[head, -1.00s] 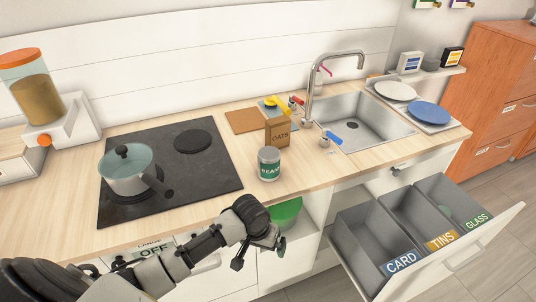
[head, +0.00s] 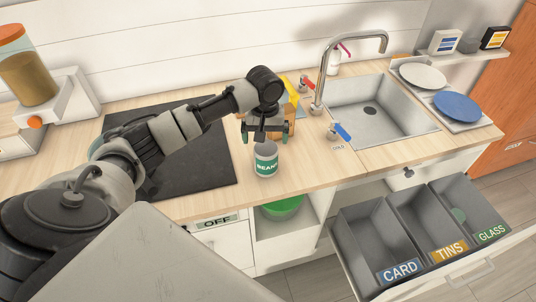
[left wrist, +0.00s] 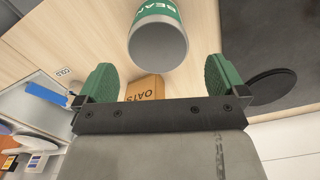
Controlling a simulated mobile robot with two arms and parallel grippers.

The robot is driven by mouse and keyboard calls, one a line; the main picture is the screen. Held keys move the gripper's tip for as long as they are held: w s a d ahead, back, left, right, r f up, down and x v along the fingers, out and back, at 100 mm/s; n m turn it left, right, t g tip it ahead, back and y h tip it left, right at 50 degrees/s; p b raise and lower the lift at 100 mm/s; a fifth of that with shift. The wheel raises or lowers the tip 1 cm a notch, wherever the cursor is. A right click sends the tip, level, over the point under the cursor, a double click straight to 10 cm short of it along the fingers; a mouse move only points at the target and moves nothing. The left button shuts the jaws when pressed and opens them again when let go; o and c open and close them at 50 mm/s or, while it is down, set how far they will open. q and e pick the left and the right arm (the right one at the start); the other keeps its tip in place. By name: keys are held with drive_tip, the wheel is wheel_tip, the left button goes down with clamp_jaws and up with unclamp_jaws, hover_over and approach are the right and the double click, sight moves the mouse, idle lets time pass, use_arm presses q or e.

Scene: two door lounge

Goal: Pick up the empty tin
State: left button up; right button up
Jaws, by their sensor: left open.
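The empty tin is the grey can with a green BEANS label (head: 265,161), upright on the wooden counter near its front edge. In the left wrist view the tin (left wrist: 158,42) shows at the top centre, its grey round end towards the camera. My left gripper (head: 264,138) hangs over the counter at the tin's top, fingers pointing down. It is open and empty, and the tin is not held. In the left wrist view the two green finger pads (left wrist: 160,78) stand wide apart, with the tin just beyond them. My right gripper is not in view.
An oats box (left wrist: 146,88) stands close behind the gripper. A hob (head: 200,165) is left, a sink (head: 375,110) right, with a blue-handled item (head: 342,131) nearby. An open drawer holds CARD (head: 375,240), TINS (head: 420,225) and GLASS (head: 465,205) bins. A green bowl (head: 284,206) sits below.

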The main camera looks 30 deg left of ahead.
sight(266, 147)
use_arm(q)
drive_tip(key=shift+s+f, duration=0.2)
drive_tip(key=shift+f, duration=0.45)
drive_tip(key=f+p, duration=0.1)
drive_tip(key=f, duration=0.1)
drive_tip(key=f+p, duration=0.1)
drive_tip(key=f, duration=0.1)
drive_tip(key=shift+w+d+f, duration=0.2)
drive_tip(key=shift+f, duration=0.1)
drive_tip(key=shift+s+f, duration=0.1)
drive_tip(key=shift+f, duration=0.3)
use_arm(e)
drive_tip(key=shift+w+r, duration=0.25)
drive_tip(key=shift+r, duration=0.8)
use_arm(q)
drive_tip(key=shift+c, duration=0.2)
drive_tip(key=c, duration=0.9)
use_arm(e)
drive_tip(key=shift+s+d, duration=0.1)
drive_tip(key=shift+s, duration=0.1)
